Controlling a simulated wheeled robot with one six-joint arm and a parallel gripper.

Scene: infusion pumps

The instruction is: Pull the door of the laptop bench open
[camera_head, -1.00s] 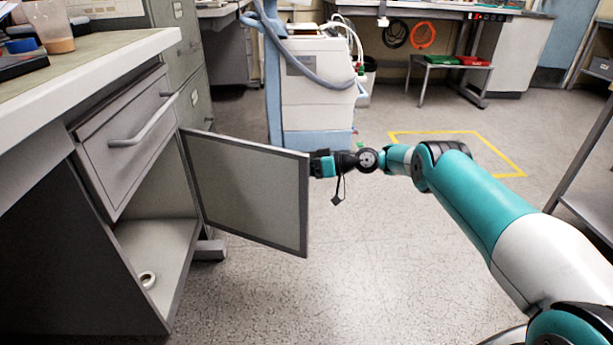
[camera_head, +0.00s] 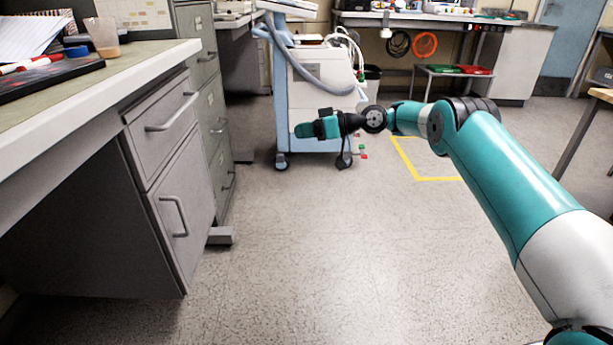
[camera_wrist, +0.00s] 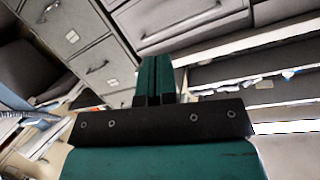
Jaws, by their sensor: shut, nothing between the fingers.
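The laptop bench (camera_head: 110,75) stands at the left with a light top. Its door (camera_head: 190,205), grey with a vertical bar handle (camera_head: 175,215), looks shut, flush with the front below a drawer (camera_head: 165,130). My gripper (camera_head: 303,130) is shut and empty, out to the right of the door and clear of it, in front of the wheeled machine in the picture. In the wrist view my gripper's fingers (camera_wrist: 155,62) are together, with nothing between them. A grey drawer front with a bar handle (camera_wrist: 180,27) shows beyond them.
A grey filing cabinet (camera_head: 215,95) stands behind the bench. A blue and white wheeled machine (camera_head: 315,90) stands further back. The floor (camera_head: 320,250) before the bench is clear. A table (camera_head: 590,110) edges in at the right.

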